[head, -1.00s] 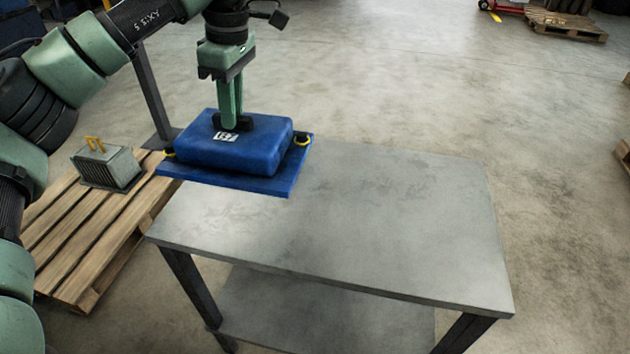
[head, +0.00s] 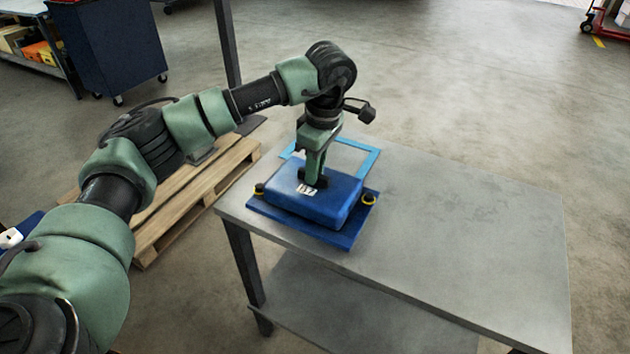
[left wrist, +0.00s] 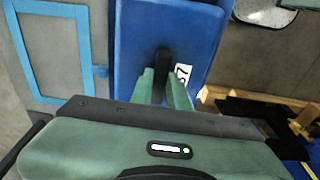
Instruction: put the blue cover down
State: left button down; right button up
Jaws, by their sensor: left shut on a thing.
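The blue cover (head: 343,206) is a thick padded block on a flat plate, with a white label and yellow-and-black rings at its sides. It is over the left end of the grey table (head: 470,220), roughly level; I cannot tell whether it touches the top. My left gripper (head: 313,180) points down from above and is shut on a grip on the cover. In the left wrist view the fingers (left wrist: 163,88) close on the dark grip of the cover (left wrist: 205,35). A light-blue square outline (head: 372,160) lies on the tabletop behind the cover, partly hidden by it. My right gripper is out of view.
A wooden pallet (head: 205,185) lies on the floor left of the table. A dark post (head: 228,45) rises behind it. A blue cabinet (head: 110,50) stands at the back left. The table's right part is clear.

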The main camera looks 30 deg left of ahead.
pick_arm(q)
notch_tip(320, 180, down, 3)
jog(key=shift+f+p, duration=0.1)
jog(key=shift+p, duration=0.2)
jog(key=shift+f, duration=0.4)
jog(key=c, duration=1.4)
grip_release()
jog(key=shift+o, duration=0.2)
jog(key=shift+s, duration=0.1)
jog(key=r, duration=0.3)
jog(key=d+r+b, duration=0.1)
jog(key=r, duration=0.3)
jog(key=r+b, duration=0.1)
jog(key=r, duration=0.2)
jog(key=shift+d+r, duration=0.2)
jog(key=shift+r, duration=0.8)
